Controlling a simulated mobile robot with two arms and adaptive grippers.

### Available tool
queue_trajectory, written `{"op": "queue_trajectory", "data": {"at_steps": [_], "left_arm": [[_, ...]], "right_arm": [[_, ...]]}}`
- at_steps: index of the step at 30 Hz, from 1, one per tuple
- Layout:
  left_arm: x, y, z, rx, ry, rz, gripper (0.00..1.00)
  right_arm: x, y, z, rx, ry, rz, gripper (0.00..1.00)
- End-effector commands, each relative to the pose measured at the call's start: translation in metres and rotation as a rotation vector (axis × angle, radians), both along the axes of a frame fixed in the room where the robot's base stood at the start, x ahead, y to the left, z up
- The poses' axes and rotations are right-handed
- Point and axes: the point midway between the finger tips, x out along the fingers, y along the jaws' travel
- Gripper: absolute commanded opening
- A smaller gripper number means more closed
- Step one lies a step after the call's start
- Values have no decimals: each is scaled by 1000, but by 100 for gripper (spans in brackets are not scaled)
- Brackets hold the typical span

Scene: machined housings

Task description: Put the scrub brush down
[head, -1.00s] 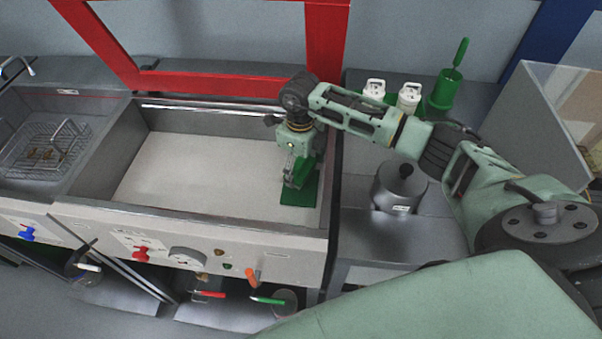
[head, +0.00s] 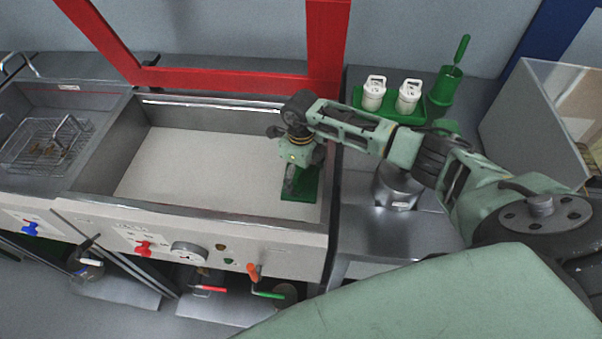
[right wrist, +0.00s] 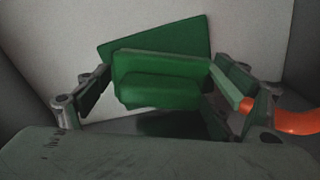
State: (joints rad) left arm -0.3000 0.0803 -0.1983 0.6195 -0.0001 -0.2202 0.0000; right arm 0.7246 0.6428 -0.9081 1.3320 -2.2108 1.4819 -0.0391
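The scrub brush (right wrist: 160,80) shows in the right wrist view as a green stepped block between my right gripper's fingers. I cannot tell whether the brush touches the mat. My left gripper is out of view.
A red frame (head: 328,45) rises behind the basin. Right of it, a counter holds white bottles (head: 408,97), a green holder (head: 445,88) and a metal pot (head: 397,190). A wire basket (head: 45,145) sits left. The basin's left and middle are clear.

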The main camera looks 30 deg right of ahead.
Motion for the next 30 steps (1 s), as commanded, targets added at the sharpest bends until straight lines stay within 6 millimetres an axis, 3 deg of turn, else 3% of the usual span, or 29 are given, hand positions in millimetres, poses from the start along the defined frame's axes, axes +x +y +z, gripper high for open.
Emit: {"op": "queue_trajectory", "data": {"at_steps": [16,30], "left_arm": [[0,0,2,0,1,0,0],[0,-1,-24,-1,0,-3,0]], "right_arm": [[1,0,7,0,-1,0,96],[1,-1,99,-1,-4,0,96]]}}
